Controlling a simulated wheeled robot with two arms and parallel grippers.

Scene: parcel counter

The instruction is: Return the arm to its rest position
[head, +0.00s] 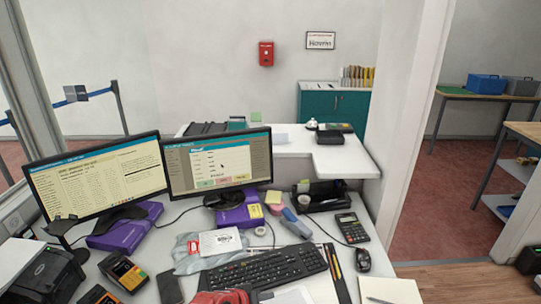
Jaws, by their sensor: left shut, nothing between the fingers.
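My left gripper is hard to make out among the dark items at the lower left of the head view. It is shut, with nothing held in it. I cannot separate its fingertips from the things around it. My right gripper does not show in the head view.
The desk holds two monitors (97,181) (218,163), a keyboard (267,268), a calculator (352,228), a mouse (363,260) and a card terminal (123,271). A black printer (45,277) stands at the lower left. A red object (222,297) lies at the front edge. Floor (440,220) shows right.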

